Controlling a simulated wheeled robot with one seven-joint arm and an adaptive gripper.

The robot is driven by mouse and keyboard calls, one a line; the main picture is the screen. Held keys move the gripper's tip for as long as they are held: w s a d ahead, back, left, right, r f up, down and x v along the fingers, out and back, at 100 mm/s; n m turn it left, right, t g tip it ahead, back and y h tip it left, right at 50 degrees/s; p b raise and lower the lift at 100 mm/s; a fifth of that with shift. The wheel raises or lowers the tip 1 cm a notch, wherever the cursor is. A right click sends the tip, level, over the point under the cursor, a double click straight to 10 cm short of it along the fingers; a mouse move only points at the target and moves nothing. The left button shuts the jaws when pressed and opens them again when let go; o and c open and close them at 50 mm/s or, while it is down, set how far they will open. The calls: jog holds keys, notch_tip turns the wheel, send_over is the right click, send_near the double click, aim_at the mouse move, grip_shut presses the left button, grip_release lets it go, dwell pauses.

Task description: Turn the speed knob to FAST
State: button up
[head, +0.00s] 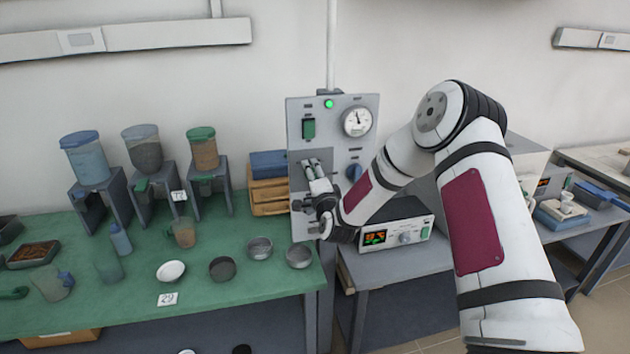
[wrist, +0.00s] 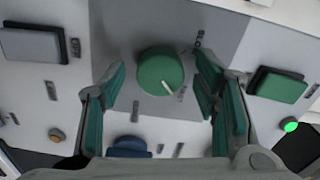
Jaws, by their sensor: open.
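The speed knob (wrist: 160,72) is a round green knob on a grey patch of the panel. A white pointer line on its face points to the lower right in the wrist view. My gripper (wrist: 160,80) is open, with one finger on each side of the knob and gaps between. I cannot tell how far the fingertips are from the panel. In the head view my gripper (head: 313,170) is in front of the control panel (head: 333,112) and hides the knob.
The panel also carries a green lamp (head: 329,103), a green switch (head: 309,128), a round gauge (head: 357,121) and a blue knob (head: 354,172). The blue knob also shows in the wrist view (wrist: 130,146). A display unit (head: 398,236) stands below right. Bowls and hoppers fill the green table (head: 215,290).

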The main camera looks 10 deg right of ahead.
jog(key=s, duration=1.2)
jog(key=s+a+r+n+g+b, duration=0.1)
jog(key=s+a+r+n+g, duration=0.1)
jog(key=s+r+n+g, duration=0.7)
jog(key=s+d+r+n+g, duration=0.1)
jog(key=s+r+n, duration=0.2)
jog(key=s, duration=1)
jog(key=s+d+r+n+g+b, duration=0.1)
jog(key=s+r+n, duration=0.3)
jog(key=s, duration=1)
jog(key=shift+s+r+g, duration=0.15)
jog(key=shift+g, duration=0.55)
